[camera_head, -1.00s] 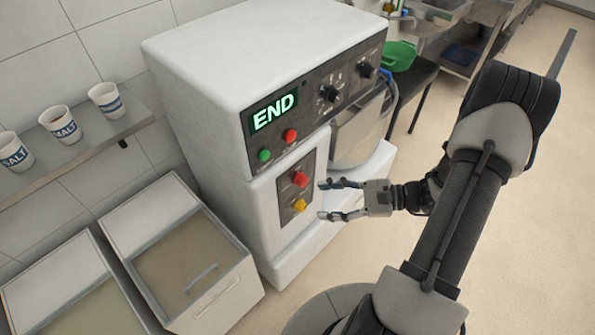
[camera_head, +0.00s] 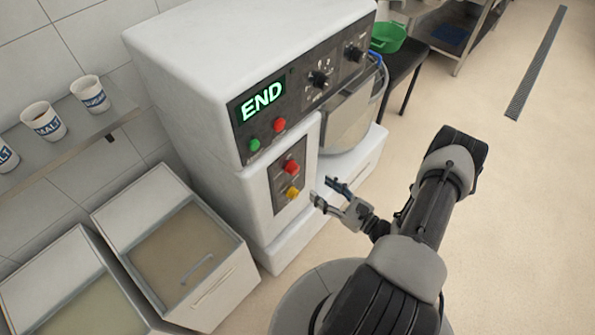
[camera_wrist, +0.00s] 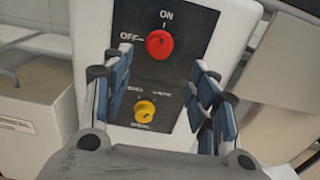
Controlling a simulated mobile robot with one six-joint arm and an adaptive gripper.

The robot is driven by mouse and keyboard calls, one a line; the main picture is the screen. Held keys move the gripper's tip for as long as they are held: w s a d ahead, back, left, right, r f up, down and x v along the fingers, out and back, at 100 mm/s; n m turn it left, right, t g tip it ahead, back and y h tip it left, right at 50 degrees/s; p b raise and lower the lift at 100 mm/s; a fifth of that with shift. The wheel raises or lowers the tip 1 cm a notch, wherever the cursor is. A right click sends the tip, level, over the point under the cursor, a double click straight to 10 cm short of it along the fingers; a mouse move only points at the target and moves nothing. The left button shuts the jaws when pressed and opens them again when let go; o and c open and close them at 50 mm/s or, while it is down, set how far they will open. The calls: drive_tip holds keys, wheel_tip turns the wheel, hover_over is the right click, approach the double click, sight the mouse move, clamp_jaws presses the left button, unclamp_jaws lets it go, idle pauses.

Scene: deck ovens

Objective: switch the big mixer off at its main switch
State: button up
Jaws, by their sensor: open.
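The big mixer (camera_head: 225,60) is a white cabinet with a lit "END" display (camera_head: 262,102). Its lower front panel has a red rotary knob (camera_head: 291,167), marked ON at the top and OFF at the left in the wrist view (camera_wrist: 159,43). I cannot tell clearly which mark the knob points to. A yellow knob (camera_head: 292,193) sits below it and also shows in the wrist view (camera_wrist: 145,110). My gripper (camera_head: 325,191) is open and empty in front of this panel, right of the knobs and apart from them. In the wrist view its fingers (camera_wrist: 160,82) frame the panel.
Above are a green button (camera_head: 254,145), a red button (camera_head: 280,125) and dark dials (camera_head: 318,79). The steel bowl (camera_head: 346,122) is to the right. Bins (camera_head: 205,290) and a shelf with cups (camera_head: 92,93) stand left. The floor at right (camera_head: 510,220) is clear.

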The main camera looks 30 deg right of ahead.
sight(296, 170)
drive_tip(key=b+x, duration=0.1)
drive_tip(key=x, duration=1)
drive_tip(key=shift+w, duration=0.1)
drive_tip(key=shift+c, duration=0.4)
drive_tip(key=c, duration=1)
